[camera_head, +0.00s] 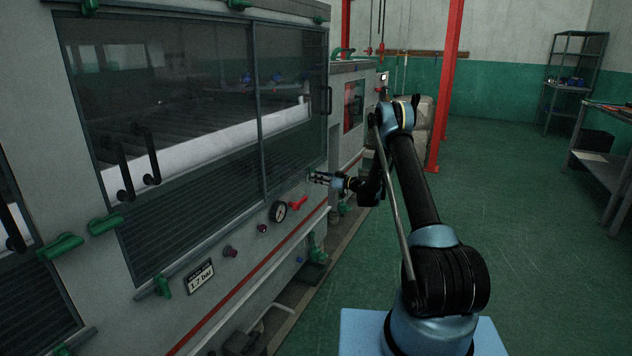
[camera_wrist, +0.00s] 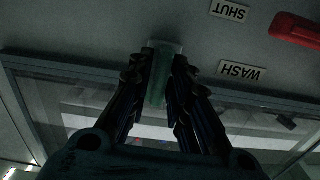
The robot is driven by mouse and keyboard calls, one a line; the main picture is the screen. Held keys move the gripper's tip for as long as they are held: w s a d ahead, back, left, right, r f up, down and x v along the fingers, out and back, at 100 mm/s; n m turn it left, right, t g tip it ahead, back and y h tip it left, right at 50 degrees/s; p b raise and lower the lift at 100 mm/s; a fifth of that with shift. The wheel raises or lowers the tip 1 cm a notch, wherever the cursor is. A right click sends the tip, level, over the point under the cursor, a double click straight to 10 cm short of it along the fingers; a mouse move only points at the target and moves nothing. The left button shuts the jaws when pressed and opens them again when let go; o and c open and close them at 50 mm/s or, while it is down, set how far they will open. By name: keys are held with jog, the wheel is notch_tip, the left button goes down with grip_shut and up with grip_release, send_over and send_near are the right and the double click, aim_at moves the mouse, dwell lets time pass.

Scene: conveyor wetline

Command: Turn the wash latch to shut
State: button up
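The wash latch (camera_wrist: 160,76) is a green bar on the grey machine front. In the wrist view it lies between the two dark ribbed fingers of my gripper (camera_wrist: 161,72), with no clear gap on either side. The fingers look closed on it. In the head view my gripper (camera_head: 321,178) reaches left to the machine front, just below the window's right corner, and covers most of the latch. Two labels, SHUT (camera_wrist: 230,11) and WASH (camera_wrist: 242,72), show upside down to the right of the latch.
Large windows (camera_head: 180,110) lie above. Green floor (camera_head: 540,250) is open at right, with a workbench (camera_head: 600,165) beyond.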

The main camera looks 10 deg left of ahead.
jog(key=shift+o, duration=0.3)
jog(key=shift+r, duration=0.15)
jog(key=v, duration=0.7)
dwell(0.4)
jog(key=shift+r, duration=0.1)
